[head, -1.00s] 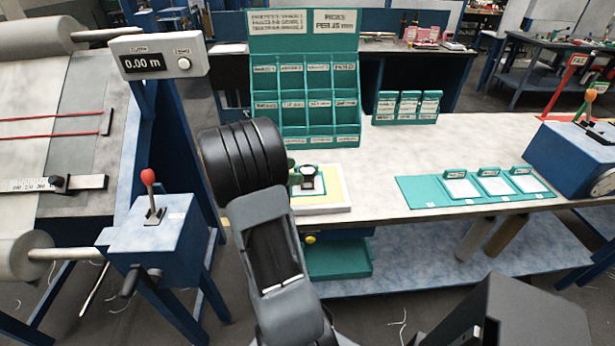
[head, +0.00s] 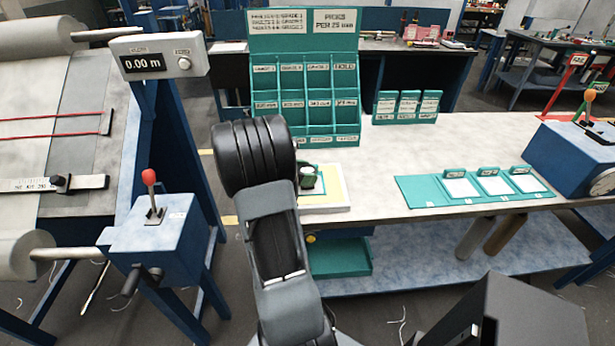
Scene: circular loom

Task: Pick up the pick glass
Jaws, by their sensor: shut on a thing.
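The pick glass (head: 307,174) is a small dark piece with a pale round top, at the white and yellow pad (head: 325,203) on the near left of the bench. My gripper (head: 311,183) is at the pick glass and shut on it. Only a small dark green part of the gripper shows past my black wrist, which hides the rest. I cannot tell whether the glass touches the pad or is just above it.
A green rack of compartments (head: 305,90) stands right behind the pad. A green mat (head: 420,191) with white cards lies to the right, with clear bench between. A blue lever box (head: 158,236) and the loom frame are at left.

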